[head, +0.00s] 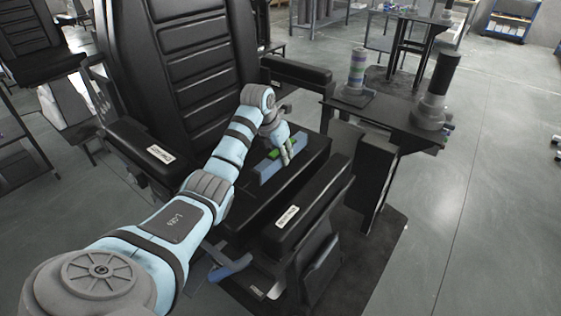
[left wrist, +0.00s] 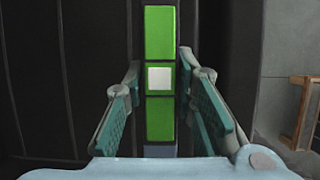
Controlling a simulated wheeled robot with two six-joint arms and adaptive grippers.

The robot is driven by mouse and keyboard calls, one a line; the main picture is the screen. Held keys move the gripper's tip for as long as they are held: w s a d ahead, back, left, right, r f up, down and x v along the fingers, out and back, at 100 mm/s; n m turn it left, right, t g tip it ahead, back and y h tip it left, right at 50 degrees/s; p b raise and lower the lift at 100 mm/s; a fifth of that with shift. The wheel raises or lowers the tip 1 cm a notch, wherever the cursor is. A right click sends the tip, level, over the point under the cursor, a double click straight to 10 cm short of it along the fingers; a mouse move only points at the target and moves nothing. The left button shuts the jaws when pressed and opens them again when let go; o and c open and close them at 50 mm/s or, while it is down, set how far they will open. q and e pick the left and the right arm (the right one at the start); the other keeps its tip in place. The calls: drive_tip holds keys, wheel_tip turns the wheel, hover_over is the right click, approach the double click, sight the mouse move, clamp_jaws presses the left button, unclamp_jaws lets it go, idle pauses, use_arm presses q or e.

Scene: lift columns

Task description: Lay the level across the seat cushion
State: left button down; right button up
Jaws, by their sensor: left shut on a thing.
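The level is a blue-grey bar with green parts. In the head view the level (head: 267,168) is at the black seat cushion (head: 314,154); I cannot tell whether it touches the cushion or is just above it. My left gripper (head: 286,152) is shut on the level from above and hides part of it. In the left wrist view the level (left wrist: 160,38) runs up the picture, green with a white square in the middle, between the two fingers of my left gripper (left wrist: 162,100). Dark ribbed padding lies beneath. My right gripper is in neither view.
The tall black backrest (head: 190,65) rises behind the cushion. Padded black armrests flank it, one at left (head: 150,152) and one in front (head: 305,208). A dark side table (head: 385,118) at right carries a striped cylinder (head: 357,72) and a black cylinder (head: 437,90).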

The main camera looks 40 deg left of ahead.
use_arm(q)
drive_tip(key=shift+f, duration=1.3)
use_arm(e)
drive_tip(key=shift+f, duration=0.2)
use_arm(q)
drive_tip(key=c, duration=1.3)
unclamp_jaws()
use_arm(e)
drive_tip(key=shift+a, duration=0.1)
